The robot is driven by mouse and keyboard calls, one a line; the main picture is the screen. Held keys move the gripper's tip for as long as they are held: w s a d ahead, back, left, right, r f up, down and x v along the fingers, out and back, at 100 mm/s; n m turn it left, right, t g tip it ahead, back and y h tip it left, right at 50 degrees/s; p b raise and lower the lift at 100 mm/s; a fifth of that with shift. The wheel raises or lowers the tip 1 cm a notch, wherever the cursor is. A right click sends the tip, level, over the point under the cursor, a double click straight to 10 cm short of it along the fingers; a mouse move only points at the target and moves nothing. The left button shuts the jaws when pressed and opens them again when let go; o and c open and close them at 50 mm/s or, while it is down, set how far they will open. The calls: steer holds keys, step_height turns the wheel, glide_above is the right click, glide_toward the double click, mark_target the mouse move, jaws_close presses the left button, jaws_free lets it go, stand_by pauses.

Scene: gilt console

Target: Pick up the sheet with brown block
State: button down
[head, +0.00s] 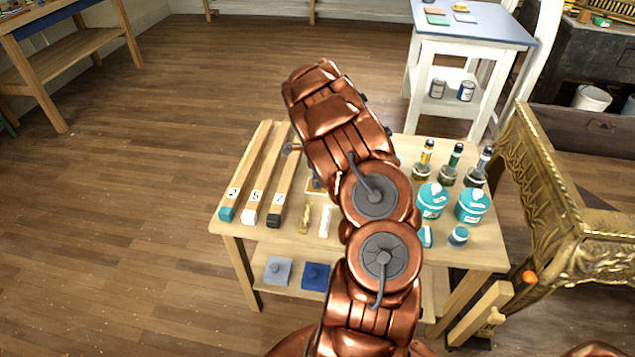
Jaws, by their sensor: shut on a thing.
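My copper arm reaches up over the table and covers much of its middle. Only a small grey part of my gripper (292,148) shows, left of the arm; its fingertips are hidden behind the arm. A tan-edged sheet with a brown block (315,185) shows only in part at the arm's left edge, over the tabletop. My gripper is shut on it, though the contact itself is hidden. I cannot tell whether the sheet touches the table.
Three numbered wooden bars (246,175) lie at the table's left. Teal pots (432,200) and several bottles stand at the right. A grey sheet with a block (278,270) and a blue one (315,276) lie on the lower shelf. The gilt console (545,205) is close right.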

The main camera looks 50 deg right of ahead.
steer(key=shift+w+r+b, duration=0.1)
steer(key=shift+r+b, duration=0.35)
steer(key=shift+r, duration=1.1)
steer(key=shift+s+a+r, duration=0.1)
steer(key=shift+s+r, duration=0.1)
steer(key=shift+s, duration=0.05)
steer(key=s+a, duration=0.3)
steer(key=s, duration=0.1)
steer(key=s+a+r+b, duration=0.1)
steer(key=s+a, duration=0.2)
steer(key=s, duration=0.1)
steer(key=s+a+b, duration=0.1)
steer(key=s+a, duration=0.2)
steer(key=s, duration=0.1)
steer(key=shift+s+a+r, duration=0.15)
steer(key=shift+s+a, duration=0.05)
steer(key=shift+a, duration=0.1)
steer(key=c, duration=1.7)
jaws_free()
jaws_close()
